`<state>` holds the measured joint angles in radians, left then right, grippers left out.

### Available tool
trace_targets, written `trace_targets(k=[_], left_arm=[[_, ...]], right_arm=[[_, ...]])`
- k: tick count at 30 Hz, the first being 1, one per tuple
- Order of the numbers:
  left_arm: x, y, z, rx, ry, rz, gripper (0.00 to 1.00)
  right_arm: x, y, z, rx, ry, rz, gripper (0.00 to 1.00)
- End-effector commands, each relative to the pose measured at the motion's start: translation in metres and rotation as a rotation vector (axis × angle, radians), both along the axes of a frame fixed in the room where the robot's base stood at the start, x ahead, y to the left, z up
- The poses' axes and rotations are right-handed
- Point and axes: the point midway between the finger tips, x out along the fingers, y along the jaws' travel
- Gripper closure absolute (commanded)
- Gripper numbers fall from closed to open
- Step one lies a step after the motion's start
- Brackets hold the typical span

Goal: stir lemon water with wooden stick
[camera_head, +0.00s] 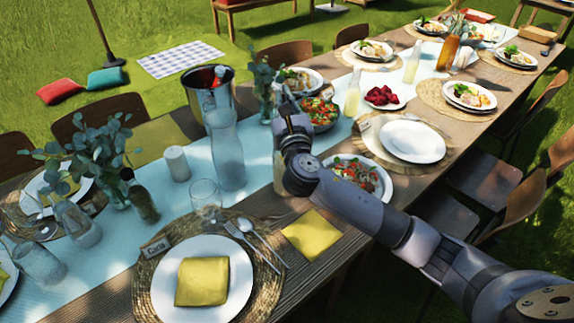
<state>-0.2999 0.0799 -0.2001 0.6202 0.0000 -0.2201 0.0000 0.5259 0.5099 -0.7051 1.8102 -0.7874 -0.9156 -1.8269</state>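My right arm reaches in from the lower right over the table. My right gripper (286,94) is at its far end, near the leafy vase and the salad bowl; its fingers are small and dark, and I cannot tell whether they hold anything. A tall clear glass carafe (227,150) stands upright on the light blue runner, left of my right gripper and apart from it. I cannot make out lemon in it. No wooden stick can be made out. A pale glass or jar (279,172) is partly hidden behind my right wrist. My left gripper is not in view.
A metal bucket (205,88) stands behind the carafe. A salad bowl (322,112), a plate of salad (358,178) and an empty glass (205,198) are close to my arm. A plate with a yellow napkin (203,284) is in front. Chairs line the right side.

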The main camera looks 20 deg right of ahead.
Motion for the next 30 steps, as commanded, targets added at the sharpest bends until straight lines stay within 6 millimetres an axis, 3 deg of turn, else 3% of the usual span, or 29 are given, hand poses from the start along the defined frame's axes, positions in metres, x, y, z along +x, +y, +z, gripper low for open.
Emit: trace_targets(k=[18,30], left_arm=[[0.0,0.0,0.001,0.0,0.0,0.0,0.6],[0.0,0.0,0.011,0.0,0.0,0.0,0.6]], right_arm=[[-0.001,0.0,0.0,0.0,0.0,0.0,1.0],[-0.018,0.008,0.0,0.001,0.001,0.0,1.0]])
